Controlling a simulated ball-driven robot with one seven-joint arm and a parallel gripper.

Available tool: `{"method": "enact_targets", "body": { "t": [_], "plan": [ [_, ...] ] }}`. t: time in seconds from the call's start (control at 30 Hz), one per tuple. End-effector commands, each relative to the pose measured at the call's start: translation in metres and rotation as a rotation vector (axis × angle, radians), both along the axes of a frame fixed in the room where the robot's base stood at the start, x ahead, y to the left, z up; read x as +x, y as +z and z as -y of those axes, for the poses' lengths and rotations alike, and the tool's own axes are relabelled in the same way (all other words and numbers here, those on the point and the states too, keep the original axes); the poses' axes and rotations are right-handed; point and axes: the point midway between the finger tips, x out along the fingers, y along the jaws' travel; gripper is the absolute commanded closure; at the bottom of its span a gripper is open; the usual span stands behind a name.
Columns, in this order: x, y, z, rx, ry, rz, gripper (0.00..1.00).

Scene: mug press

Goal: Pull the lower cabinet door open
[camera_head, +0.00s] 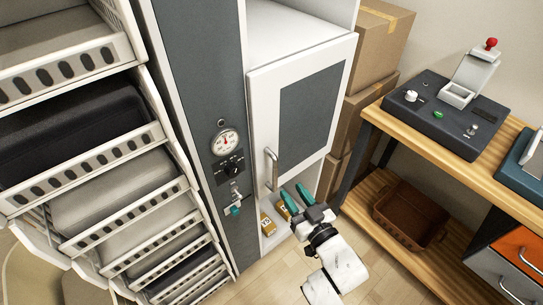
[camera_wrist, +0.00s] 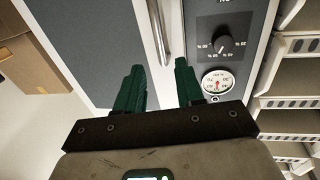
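The white cabinet door (camera_head: 310,100) with a grey panel faces me in the head view. Its upright metal bar handle (camera_head: 271,168) is near the lower left edge. In the wrist view the handle (camera_wrist: 160,30) runs down from the top edge, and its lower end lies between the two fingers in the picture. My gripper (camera_head: 292,190) has green fingers and is just right of and below the handle. In the wrist view my gripper (camera_wrist: 159,65) is open with nothing held. The handle looks apart from the fingers. I cannot tell whether the door stands ajar.
Yellow boxes (camera_head: 267,224) sit low beneath the door. A grey column with a gauge (camera_head: 225,141) and knob stands left of it, beside a tray rack (camera_head: 115,187). Cardboard boxes (camera_head: 384,40) are at right behind. A wooden bench (camera_head: 470,185) limits the right side.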

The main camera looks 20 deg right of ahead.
Motion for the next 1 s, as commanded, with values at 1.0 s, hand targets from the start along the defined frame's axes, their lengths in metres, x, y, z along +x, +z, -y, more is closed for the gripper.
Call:
{"method": "enact_targets", "body": {
  "t": [1.0],
  "plan": [
    [0.106,0.0,-0.013,0.001,0.001,0.001,0.63]
  ]
}}
